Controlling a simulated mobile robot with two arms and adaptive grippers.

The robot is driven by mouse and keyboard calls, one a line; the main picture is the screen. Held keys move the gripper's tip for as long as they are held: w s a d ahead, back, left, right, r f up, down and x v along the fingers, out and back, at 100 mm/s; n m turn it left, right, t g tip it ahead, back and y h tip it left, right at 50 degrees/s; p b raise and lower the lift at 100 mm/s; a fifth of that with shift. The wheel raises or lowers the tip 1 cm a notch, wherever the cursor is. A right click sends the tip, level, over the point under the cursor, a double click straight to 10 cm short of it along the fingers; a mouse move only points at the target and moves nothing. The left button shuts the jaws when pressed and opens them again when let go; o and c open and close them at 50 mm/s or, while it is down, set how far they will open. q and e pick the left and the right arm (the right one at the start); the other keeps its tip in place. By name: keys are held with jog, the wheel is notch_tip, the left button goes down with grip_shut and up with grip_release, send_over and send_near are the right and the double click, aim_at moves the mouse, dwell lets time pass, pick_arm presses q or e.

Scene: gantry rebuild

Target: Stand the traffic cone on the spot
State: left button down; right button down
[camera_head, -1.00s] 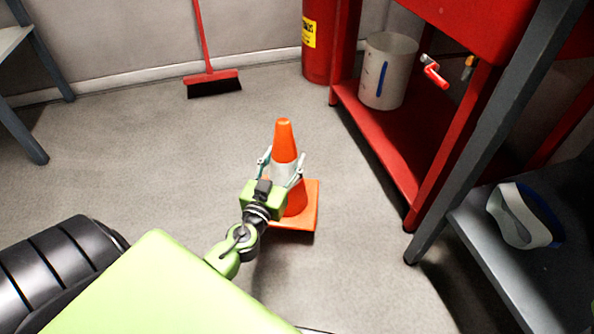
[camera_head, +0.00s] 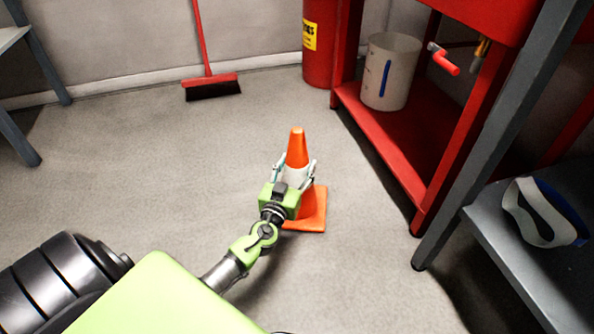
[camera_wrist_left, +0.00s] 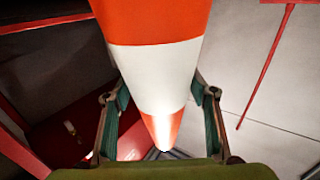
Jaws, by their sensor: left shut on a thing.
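The traffic cone (camera_head: 297,148) is orange with a white band and a square orange base, near the middle of the head view. It looks upright; I cannot tell whether its base touches the floor. My left gripper (camera_head: 296,172) is shut on the cone, one finger on each side of the white band. In the left wrist view the cone (camera_wrist_left: 155,75) fills the middle between the two fingers. The gripper and wrist hide part of the cone's lower left side. No marked spot shows on the floor. My right gripper is not in view.
A red bench (camera_head: 385,150) holds a white bucket (camera_head: 388,75) on the right. A grey shelf (camera_head: 490,235) with a white and blue item (camera_head: 540,212) stands nearer. A broom (camera_head: 212,86) and a red cylinder (camera_head: 319,45) are at the back wall. Floor left of the cone is clear.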

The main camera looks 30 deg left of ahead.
pick_arm(q)
jog(key=shift+r, duration=0.1)
jog(key=c, duration=0.9)
grip_release()
jog(key=shift+f, duration=0.25)
jog(key=shift+r, duration=0.15)
jog(key=v, duration=1.2)
jog(key=shift+p, duration=0.35)
